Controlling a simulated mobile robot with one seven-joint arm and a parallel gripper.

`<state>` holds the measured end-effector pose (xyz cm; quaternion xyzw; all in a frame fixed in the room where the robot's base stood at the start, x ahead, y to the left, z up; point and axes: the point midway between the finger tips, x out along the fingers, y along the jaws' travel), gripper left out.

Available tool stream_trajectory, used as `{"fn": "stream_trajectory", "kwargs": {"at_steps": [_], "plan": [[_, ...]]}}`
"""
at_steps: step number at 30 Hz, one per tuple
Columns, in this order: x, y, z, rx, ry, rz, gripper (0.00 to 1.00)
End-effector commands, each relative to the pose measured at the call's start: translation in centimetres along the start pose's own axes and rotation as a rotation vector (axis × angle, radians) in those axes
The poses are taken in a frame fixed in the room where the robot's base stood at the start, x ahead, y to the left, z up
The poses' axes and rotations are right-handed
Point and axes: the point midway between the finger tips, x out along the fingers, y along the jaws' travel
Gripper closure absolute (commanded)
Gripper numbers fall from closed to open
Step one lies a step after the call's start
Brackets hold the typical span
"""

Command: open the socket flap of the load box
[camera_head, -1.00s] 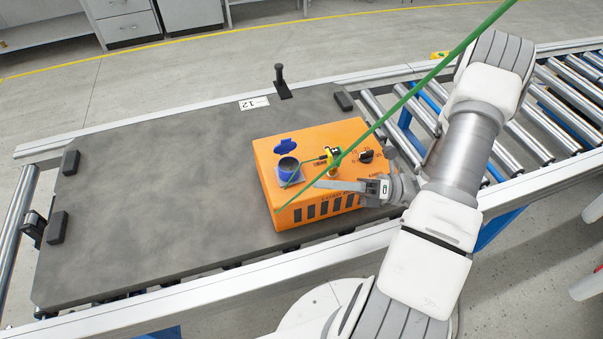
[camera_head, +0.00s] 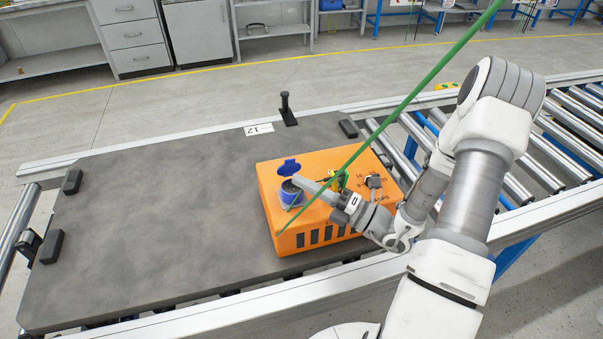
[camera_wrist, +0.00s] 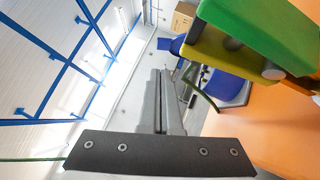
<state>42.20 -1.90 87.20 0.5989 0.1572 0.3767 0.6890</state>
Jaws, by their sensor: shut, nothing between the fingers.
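The load box (camera_head: 280,225) is an orange box on the dark grey board, and its side shows in the wrist view (camera_wrist: 285,130). Its blue socket (camera_head: 290,198) is on the top at the left. The blue flap (camera_head: 289,167) stands raised at the socket's far side, so the socket appears open. In the wrist view the flap (camera_wrist: 170,45) shows beyond the fingertips and the socket (camera_wrist: 228,86) to their right. My gripper (camera_head: 297,182) is shut and empty, its tips over the socket, close to the flap. Contact cannot be told. The fingers (camera_wrist: 161,72) are together in the wrist view.
A yellow-green part (camera_wrist: 235,50) stands close beside my fingers, right in the wrist view. A black knob (camera_head: 374,181) is on the box's right. The board (camera_head: 150,210) is clear at left, with a black post (camera_head: 287,108) at its far edge. A green line crosses the head view.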

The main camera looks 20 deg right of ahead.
Motion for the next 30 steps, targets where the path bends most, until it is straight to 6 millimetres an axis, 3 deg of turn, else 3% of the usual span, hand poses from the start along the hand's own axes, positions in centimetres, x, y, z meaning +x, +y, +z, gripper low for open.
{"fn": "stream_trajectory", "kwargs": {"at_steps": [9, 30], "plan": [[1.9, 0.0, 2.1, -0.003, 0.000, -0.001, 1.00], [2.3, 0.5, 2.4, 0.049, -0.001, -0.051, 1.00]]}}
